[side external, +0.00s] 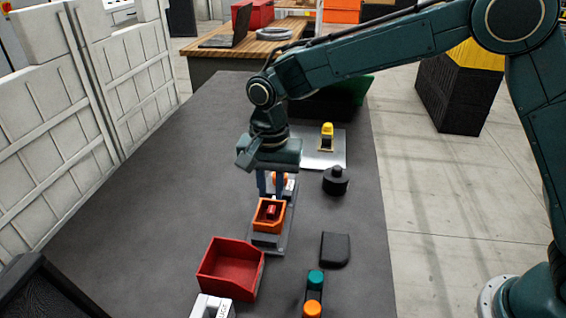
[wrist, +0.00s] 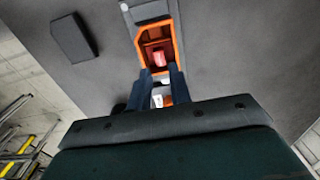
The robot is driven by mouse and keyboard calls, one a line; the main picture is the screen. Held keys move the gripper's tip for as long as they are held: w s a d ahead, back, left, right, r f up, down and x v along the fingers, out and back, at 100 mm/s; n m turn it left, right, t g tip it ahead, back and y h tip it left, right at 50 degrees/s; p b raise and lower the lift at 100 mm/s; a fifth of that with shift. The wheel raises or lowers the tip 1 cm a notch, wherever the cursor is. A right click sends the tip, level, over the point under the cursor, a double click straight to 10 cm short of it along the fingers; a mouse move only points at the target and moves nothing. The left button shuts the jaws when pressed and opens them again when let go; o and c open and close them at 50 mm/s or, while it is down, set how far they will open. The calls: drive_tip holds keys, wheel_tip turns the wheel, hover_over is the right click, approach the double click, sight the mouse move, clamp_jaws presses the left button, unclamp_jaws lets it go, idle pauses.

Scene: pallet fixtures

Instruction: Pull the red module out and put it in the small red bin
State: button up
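The red module (side external: 270,210) sits inside an orange open-topped housing (side external: 258,226) on a grey base plate. In the wrist view the red module (wrist: 160,58) shows inside the orange frame (wrist: 139,46), just beyond my fingertips. My gripper (side external: 272,194) points down just behind the housing, its two blue fingers apart. In the wrist view my gripper (wrist: 159,72) also shows a gap between the fingers, with no held thing visible. The small red bin (side external: 231,268) stands empty on the table, in front and to the left of the housing.
A white and orange part (side external: 290,187) stands behind the housing, partly hidden by my fingers. A black round knob (side external: 336,181), a dark block (side external: 335,250) and a teal and orange button unit (side external: 314,294) are to the right. The table's left side is clear.

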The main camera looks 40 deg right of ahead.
sight(271, 209)
drive_tip(key=shift+f, duration=2.5)
drive_tip(key=shift+c, duration=0.2)
clamp_jaws()
